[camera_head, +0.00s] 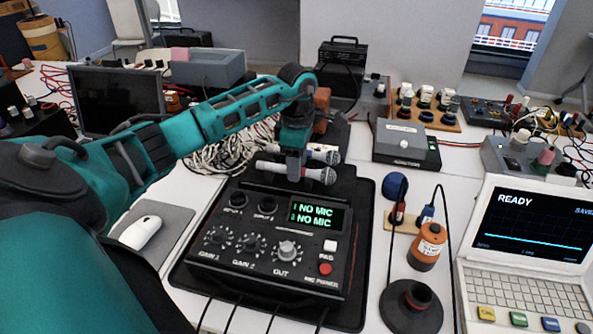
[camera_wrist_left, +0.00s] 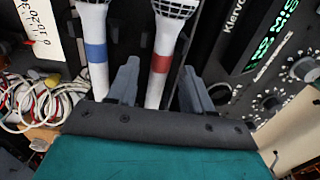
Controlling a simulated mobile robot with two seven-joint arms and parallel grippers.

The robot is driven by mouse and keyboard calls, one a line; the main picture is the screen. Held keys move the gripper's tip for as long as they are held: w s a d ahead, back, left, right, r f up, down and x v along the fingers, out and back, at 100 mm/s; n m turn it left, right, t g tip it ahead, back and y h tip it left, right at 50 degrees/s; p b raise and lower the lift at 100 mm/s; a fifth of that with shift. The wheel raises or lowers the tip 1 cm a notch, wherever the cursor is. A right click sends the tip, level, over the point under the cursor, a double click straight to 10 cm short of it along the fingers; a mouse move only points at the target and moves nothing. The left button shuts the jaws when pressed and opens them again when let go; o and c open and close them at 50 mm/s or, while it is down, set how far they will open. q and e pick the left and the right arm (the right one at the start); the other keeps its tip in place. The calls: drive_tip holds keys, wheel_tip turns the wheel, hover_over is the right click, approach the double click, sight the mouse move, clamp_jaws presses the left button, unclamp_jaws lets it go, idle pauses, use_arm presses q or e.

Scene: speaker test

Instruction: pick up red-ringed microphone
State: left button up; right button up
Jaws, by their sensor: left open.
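Two white microphones with silver mesh heads lie side by side behind the black preamp box. In the left wrist view the red-ringed microphone (camera_wrist_left: 162,62) lies between my left gripper's fingers (camera_wrist_left: 159,75), with the fingers apart on either side of it. The blue-ringed microphone (camera_wrist_left: 95,52) is to its left, outside the fingers. In the head view my left gripper (camera_head: 294,172) points down over the microphones. The nearer microphone (camera_head: 318,174) appears to be the red-ringed one; the farther microphone (camera_head: 325,153) shows behind it. The gripper hides their middles. My right gripper is out of view.
The preamp (camera_head: 268,240), reading NO MIC, stands close in front of the microphones. A cable heap (camera_head: 225,155) lies to their left and a grey box (camera_head: 405,142) to their right. A laptop (camera_head: 525,240), orange bottle (camera_head: 428,246) and mouse (camera_head: 140,232) are farther off.

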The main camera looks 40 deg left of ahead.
use_arm(q)
drive_tip(key=shift+f, duration=0.75)
drive_tip(key=shift+c, duration=0.3)
clamp_jaws()
